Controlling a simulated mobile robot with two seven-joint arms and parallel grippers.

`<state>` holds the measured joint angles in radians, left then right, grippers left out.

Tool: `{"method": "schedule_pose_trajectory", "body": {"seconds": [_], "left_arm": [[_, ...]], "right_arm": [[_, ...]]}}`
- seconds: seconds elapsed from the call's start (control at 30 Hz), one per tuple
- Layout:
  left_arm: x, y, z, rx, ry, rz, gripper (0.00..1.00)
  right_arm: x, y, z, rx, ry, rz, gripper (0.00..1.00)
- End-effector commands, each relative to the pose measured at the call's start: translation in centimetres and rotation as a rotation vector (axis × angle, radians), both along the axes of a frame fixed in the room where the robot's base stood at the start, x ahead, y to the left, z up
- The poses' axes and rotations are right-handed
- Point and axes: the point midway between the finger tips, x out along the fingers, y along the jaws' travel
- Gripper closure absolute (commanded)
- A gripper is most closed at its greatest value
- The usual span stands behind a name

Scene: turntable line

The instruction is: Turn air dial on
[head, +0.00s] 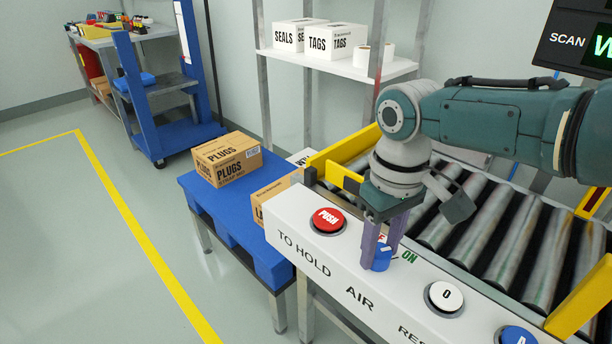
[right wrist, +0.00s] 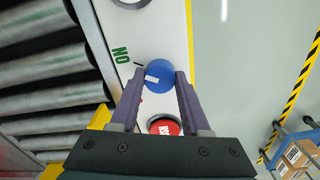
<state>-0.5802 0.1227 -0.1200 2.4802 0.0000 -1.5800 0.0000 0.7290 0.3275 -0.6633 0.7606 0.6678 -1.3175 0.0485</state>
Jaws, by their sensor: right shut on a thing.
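The air dial (head: 381,257) is a blue knob with a white mark, set in the white control panel (head: 290,211) above the word AIR. Green ON lettering is beside it. My right gripper (head: 384,250) comes down from above with its two fingers on either side of the dial, shut on it. In the right wrist view the dial (right wrist: 159,75) sits between the fingertips of the right gripper (right wrist: 160,80). Its white mark points off to the side of the ON lettering (right wrist: 121,57). Part of the dial is hidden by the fingers in the head view. My left gripper is not in view.
Behind the panel runs a roller conveyor (head: 483,228) with yellow rails. A blue table (head: 236,225) with PLUGS boxes (head: 228,158) stands left.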

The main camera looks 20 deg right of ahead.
Motion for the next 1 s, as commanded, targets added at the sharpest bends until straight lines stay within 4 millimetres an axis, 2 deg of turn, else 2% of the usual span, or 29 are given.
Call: {"method": "schedule_pose_trajectory", "body": {"seconds": [0.43, 0.47, 0.73, 1.0], "left_arm": [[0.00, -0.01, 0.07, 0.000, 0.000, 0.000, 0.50], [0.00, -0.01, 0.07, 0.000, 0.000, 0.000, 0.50], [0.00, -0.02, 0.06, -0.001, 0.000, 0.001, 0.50], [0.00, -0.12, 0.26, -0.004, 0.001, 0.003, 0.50]], "right_arm": [[0.08, 0.05, 0.06, 0.001, -0.003, -0.013, 1.00], [0.08, 0.05, 0.06, 0.001, -0.003, -0.013, 0.53], [0.05, 0.02, 0.04, 0.001, -0.002, -0.012, 0.23], [0.03, -0.01, 0.28, 0.000, -0.001, -0.011, 0.23]]}}
